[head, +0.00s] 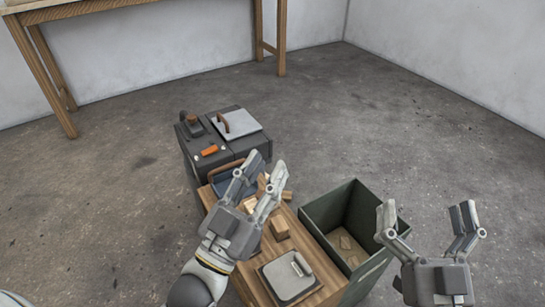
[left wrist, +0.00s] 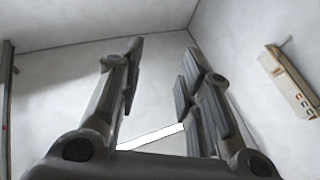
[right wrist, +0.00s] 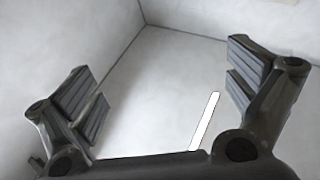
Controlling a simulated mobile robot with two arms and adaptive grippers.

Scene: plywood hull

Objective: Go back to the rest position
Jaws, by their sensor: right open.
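My left gripper (head: 262,175) is raised in front of the wooden-topped table in the head view. Its two fingers stand apart with nothing between them. In the left wrist view its open fingers (left wrist: 162,85) point towards bare pale walls and ceiling. My right gripper (head: 428,218) is spread wide and empty, at the lower right, in front of the right side of the green bin. The right wrist view shows its fingers (right wrist: 165,95) wide apart against a pale ceiling. The left arm hides part of the table top.
The wooden table top (head: 237,285) holds several wood blocks (head: 280,229) and a grey lidded box (head: 288,276). An open green bin (head: 325,211) with a few pieces inside stands to its right. A dark machine (head: 222,140) stands behind. A workbench (head: 282,40) is along the wall. Floor is clear around.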

